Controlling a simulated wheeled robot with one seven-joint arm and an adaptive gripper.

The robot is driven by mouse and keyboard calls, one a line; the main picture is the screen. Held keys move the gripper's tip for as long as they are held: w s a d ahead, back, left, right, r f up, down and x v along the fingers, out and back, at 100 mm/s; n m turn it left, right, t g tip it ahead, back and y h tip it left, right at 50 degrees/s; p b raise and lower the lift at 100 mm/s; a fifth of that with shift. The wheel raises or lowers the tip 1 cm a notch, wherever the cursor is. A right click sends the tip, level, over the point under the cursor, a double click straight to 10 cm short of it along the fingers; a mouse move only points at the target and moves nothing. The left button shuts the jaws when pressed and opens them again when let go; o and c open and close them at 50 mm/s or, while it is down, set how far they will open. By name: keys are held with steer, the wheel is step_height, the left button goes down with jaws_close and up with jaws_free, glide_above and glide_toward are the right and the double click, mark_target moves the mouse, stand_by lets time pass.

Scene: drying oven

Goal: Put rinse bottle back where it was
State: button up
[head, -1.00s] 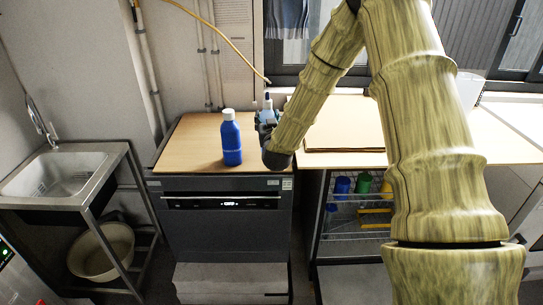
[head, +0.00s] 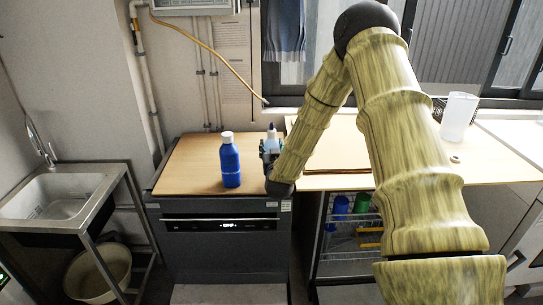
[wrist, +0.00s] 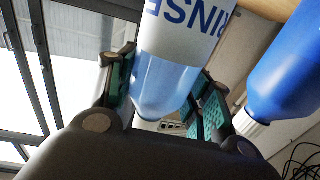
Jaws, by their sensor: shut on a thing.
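The rinse bottle (head: 272,143) is pale with a dark blue tip in the head view. It is upright over the right part of the wooden top (head: 190,165) of the dark oven (head: 222,240). The wrist view shows its white and light blue body (wrist: 170,70) with "RINSE" lettering between the green finger pads. My gripper (head: 268,154) is shut on it. The arm and fingers hide its lower part in the head view, so I cannot tell whether its base touches the top.
A blue bottle with a white cap (head: 230,163) stands close to the left of my gripper; it also shows in the wrist view (wrist: 287,75). A brown board (head: 335,160) lies on the table at right. A translucent container (head: 458,117) stands farther right. The oven top's left part is clear.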

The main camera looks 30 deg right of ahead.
steer(key=shift+f+p, duration=0.35)
steer(key=shift+f, duration=1.5)
steer(key=o, duration=1.3)
steer(key=shift+c, duration=0.2)
